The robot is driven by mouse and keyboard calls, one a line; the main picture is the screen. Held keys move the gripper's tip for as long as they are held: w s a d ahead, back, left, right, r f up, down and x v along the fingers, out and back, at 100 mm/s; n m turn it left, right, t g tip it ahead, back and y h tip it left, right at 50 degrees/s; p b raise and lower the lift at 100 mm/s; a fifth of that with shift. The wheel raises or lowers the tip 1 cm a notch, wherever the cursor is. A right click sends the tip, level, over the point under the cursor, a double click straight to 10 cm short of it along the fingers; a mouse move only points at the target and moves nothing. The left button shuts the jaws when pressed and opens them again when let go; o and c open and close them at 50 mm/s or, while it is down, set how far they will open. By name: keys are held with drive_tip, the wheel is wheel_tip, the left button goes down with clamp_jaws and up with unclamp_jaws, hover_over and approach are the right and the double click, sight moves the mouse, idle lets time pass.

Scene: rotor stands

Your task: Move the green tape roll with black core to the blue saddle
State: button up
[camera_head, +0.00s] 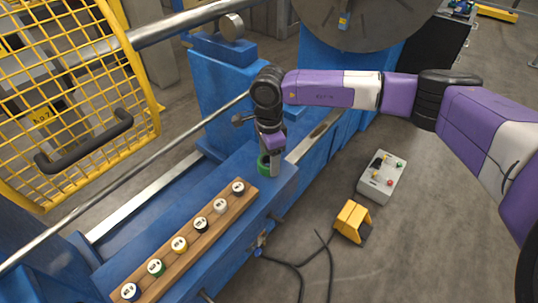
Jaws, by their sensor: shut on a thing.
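The green tape roll (263,168) shows as a green ring low between the fingers of my gripper (269,168). My gripper points down and is shut on the roll. The fingers and wrist hide much of the roll, and its black core is hard to make out. The blue saddle (283,182) is the flat blue block of the machine just below and around the roll. I cannot tell whether the roll touches the saddle or is held slightly above it.
A wooden rack (187,256) with several round, white-topped coloured pieces lies at the front left. A yellow mesh guard (75,70) stands at the left. A long metal rod (150,162) runs behind the rack. A grey control box (382,177) and yellow pedal (352,220) are on the floor.

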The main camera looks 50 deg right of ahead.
drive_tip(key=shift+f, duration=0.65)
drive_tip(key=o, duration=1.3)
drive_tip(key=shift+o, duration=0.2)
drive_tip(key=shift+r, duration=0.15)
wheel_tip(320, 180, up, 8)
drive_tip(key=p, duration=0.3)
drive_tip(key=shift+p, duration=0.4)
drive_tip(key=shift+f, duration=0.2)
